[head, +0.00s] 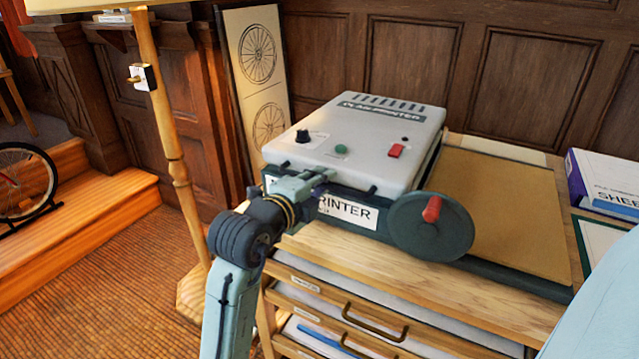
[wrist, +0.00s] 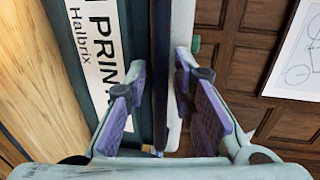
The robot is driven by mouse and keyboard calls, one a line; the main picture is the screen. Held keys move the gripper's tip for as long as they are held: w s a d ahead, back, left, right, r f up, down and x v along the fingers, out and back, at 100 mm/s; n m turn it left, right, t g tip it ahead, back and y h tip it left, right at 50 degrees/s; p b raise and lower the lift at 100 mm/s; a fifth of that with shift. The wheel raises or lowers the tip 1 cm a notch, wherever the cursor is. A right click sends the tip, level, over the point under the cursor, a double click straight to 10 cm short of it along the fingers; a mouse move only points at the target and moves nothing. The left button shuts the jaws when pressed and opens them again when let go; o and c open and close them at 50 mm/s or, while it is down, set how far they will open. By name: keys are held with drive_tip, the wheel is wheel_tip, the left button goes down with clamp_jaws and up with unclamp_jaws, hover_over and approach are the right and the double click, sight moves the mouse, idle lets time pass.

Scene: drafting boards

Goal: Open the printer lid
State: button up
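The printer has a light grey lid (head: 350,140) lying closed over a dark base. On the lid are a black knob, a green button and a red switch. A white label (head: 347,210) is on the base's front and also shows in the wrist view (wrist: 97,60). My gripper (head: 318,181) is at the lid's front left edge. One finger is on the label side, the other on the top side. Contact cannot be told.
A dark wheel with a red handle (head: 432,210) stands at the printer's front right. Drawers (head: 350,320) are below. A wooden lamp post (head: 165,130) stands left; panelled wall behind.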

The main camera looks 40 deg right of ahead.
clamp_jaws()
idle(0.5)
drive_tip(key=shift+w+r, duration=0.1)
drive_tip(key=shift+r, duration=0.05)
